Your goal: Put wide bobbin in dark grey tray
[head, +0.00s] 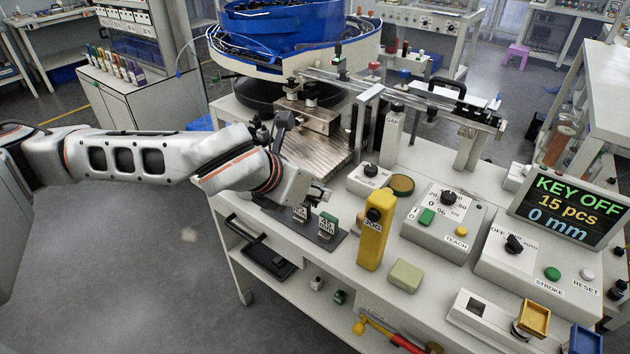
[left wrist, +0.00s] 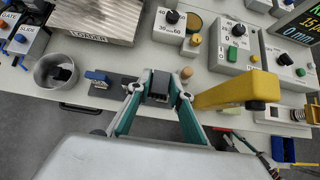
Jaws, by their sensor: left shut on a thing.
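My left gripper (head: 318,197) reaches over the front edge of the bench. In the left wrist view its teal fingers (left wrist: 160,84) are shut on a small dark grey block (left wrist: 160,88). I cannot tell whether this block is the wide bobbin; no bobbin shows clearly. The block is over or on a dark grey plate (head: 318,247), which also shows in the left wrist view (left wrist: 116,90). A green block marked 45 mm (head: 328,224) stands on the plate beside the gripper. A dark shallow tray (head: 272,262) is lower, at the bench front. My right gripper is not in view.
A yellow upright post (head: 374,232) stands just right of the gripper. A metal cup (left wrist: 62,72) is left of the plate. Control boxes (head: 440,220) and a display (head: 572,205) fill the right side. A yellow bin (head: 534,317) is at front right.

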